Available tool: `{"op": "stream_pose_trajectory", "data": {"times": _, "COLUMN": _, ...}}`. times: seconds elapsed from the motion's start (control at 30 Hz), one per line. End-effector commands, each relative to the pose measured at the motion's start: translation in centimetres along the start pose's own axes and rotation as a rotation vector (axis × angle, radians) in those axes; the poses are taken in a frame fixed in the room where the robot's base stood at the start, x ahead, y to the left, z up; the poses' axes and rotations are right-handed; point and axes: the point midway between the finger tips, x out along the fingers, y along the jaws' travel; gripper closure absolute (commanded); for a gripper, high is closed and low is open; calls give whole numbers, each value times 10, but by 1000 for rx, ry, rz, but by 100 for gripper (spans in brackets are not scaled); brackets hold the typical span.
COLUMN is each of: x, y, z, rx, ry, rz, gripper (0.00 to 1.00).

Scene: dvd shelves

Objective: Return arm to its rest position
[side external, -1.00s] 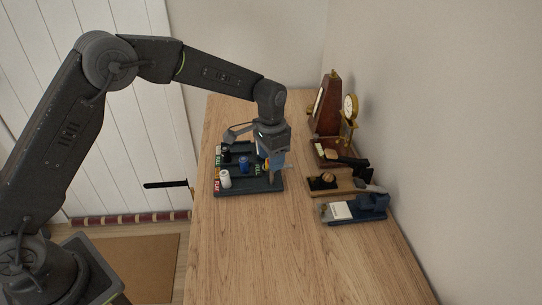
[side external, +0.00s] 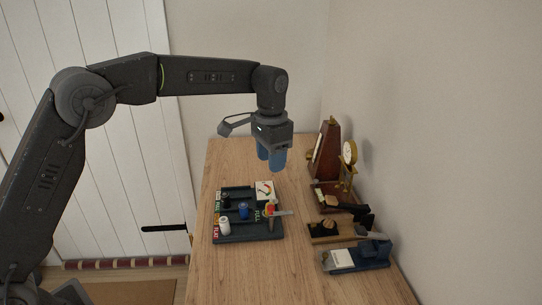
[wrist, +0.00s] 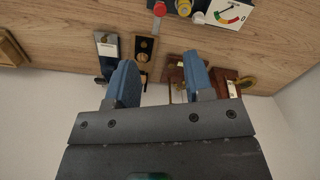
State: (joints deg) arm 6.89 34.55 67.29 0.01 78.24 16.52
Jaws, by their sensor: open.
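In the wrist view my gripper (wrist: 160,82) also shows open and empty. The tray holds a white spool-like item (side external: 225,226), a blue one (side external: 244,211), a black one (side external: 226,200), a white gauge card (side external: 265,191) and a red-topped item (side external: 270,208). The gauge card also shows in the wrist view (wrist: 230,13).
A brown metronome-like wooden piece (side external: 326,152) and a gold clock (side external: 349,153) stand against the right wall. The table's front is bare.

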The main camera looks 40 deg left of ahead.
Motion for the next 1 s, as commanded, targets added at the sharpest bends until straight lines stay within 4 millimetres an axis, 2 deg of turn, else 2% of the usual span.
{"op": "stream_pose_trajectory", "data": {"times": 0.33, "x": -3, "y": 0, "z": 0, "rx": -1, "ry": 2, "rz": 0, "gripper": 52}}
{"op": "stream_pose_trajectory", "data": {"times": 0.47, "x": -14, "y": 0, "z": 10, "rx": -16, "ry": 20, "rz": -6, "gripper": 52}}
{"op": "stream_pose_trajectory", "data": {"times": 0.57, "x": -34, "y": 2, "z": 32, "rx": -45, "ry": 57, "rz": -16, "gripper": 52}}
{"op": "stream_pose_trajectory", "data": {"times": 0.7, "x": -63, "y": 8, "z": 77, "rx": -104, "ry": 127, "rz": -35, "gripper": 52}}
{"op": "stream_pose_trajectory", "data": {"times": 0.8, "x": -77, "y": 14, "z": 112, "rx": -149, "ry": 179, "rz": -47, "gripper": 52}}
{"op": "stream_pose_trajectory", "data": {"times": 1.0, "x": -86, "y": 30, "z": 185, "rx": -236, "ry": 283, "rz": -69, "gripper": 52}}
